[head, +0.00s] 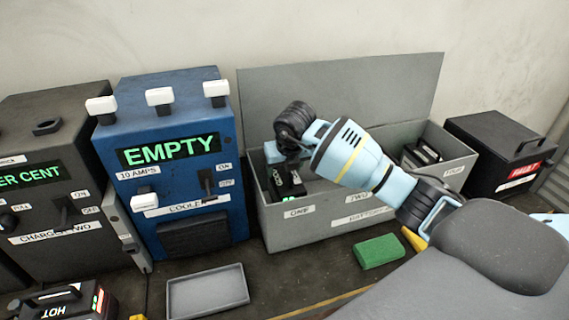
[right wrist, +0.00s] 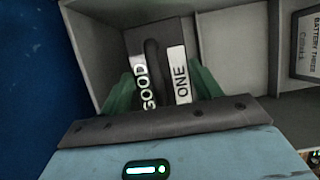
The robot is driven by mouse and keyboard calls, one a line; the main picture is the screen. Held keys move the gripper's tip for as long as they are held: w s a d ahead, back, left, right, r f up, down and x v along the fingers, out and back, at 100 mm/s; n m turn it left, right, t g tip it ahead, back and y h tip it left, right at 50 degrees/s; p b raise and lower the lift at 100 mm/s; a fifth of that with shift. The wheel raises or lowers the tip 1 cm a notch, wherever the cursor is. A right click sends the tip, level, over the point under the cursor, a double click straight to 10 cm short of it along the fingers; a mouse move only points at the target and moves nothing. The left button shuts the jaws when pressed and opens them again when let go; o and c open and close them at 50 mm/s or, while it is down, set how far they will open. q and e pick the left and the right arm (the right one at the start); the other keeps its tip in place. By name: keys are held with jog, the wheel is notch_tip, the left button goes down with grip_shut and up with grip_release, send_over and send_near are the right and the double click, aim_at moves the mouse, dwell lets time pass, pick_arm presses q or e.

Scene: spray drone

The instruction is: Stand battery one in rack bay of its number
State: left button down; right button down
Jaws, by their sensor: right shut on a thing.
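Battery one (right wrist: 160,75), dark with a handle and white labels reading GOOD and ONE, is between the green fingers of my right gripper (right wrist: 165,88) in the right wrist view. In the head view my right gripper (head: 285,160) reaches down into the left bay of the grey battery rack (head: 330,224), whose front label reads ONE. The dark battery (head: 290,186) shows below the gripper, inside that bay. It looks roughly upright; whether it touches the bay floor is hidden. My left gripper is not in view.
A blue cooler (head: 190,180) showing EMPTY stands close left of the rack. Other batteries (head: 420,155) sit in a right-hand bay. A green sponge (head: 379,251) and grey tray (head: 207,291) lie in front. A battery marked HOT (head: 62,300) is at lower left, a black box (head: 500,150) at right.

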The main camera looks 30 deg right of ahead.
aim_at(284, 174)
jog(key=shift+w+r, duration=0.1)
jog(key=shift+r, duration=0.25)
jog(key=shift+f, duration=1.8)
jog(key=shift+c, duration=1.6)
grip_release()
jog(key=shift+f, duration=0.4)
jog(key=v, duration=1.2)
jog(key=shift+s, duration=0.25)
